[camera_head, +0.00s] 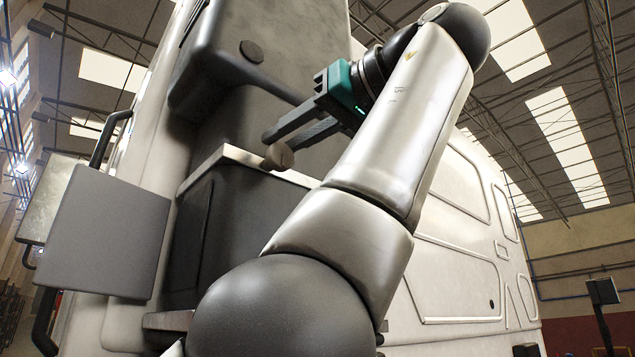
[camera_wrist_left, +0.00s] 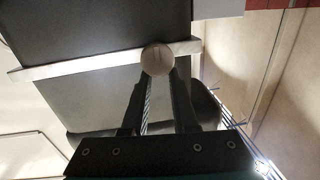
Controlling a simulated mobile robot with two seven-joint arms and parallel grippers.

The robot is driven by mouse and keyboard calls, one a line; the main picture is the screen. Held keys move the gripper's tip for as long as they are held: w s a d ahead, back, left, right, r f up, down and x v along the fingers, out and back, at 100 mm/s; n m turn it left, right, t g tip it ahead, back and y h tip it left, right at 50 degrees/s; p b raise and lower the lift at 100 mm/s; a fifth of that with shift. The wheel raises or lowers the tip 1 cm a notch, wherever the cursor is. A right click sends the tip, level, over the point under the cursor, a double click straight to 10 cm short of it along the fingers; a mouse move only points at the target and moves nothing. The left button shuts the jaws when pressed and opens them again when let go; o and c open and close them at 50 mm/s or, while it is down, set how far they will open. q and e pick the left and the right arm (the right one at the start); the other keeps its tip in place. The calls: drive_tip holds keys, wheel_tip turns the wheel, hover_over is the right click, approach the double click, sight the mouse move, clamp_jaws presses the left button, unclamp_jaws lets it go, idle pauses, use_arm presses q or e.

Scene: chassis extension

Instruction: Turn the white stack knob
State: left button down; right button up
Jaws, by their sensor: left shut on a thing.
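The stack knob (camera_head: 278,156) is a small round knob, greyish beige in the head view, near the white ledge of the truck cab. The arm hides part of the cab below. My right gripper is not in view.
The white ledge (camera_head: 232,156) runs over a dark box-like panel (camera_head: 236,222). A dark housing (camera_head: 262,48) hangs above the gripper. A grey mirror panel (camera_head: 104,233) stands out at the left. Open space lies right of the cab.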

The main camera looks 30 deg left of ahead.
use_arm(q)
drive_tip(key=shift+w+f, duration=0.2)
drive_tip(key=shift+f, duration=0.2)
idle(0.3)
drive_tip(key=c, duration=1.1)
unclamp_jaws()
drive_tip(key=o, duration=0.6)
drive_tip(key=shift+s+d+r, duration=0.1)
drive_tip(key=shift+o, duration=0.4)
drive_tip(key=shift+s+r, duration=0.1)
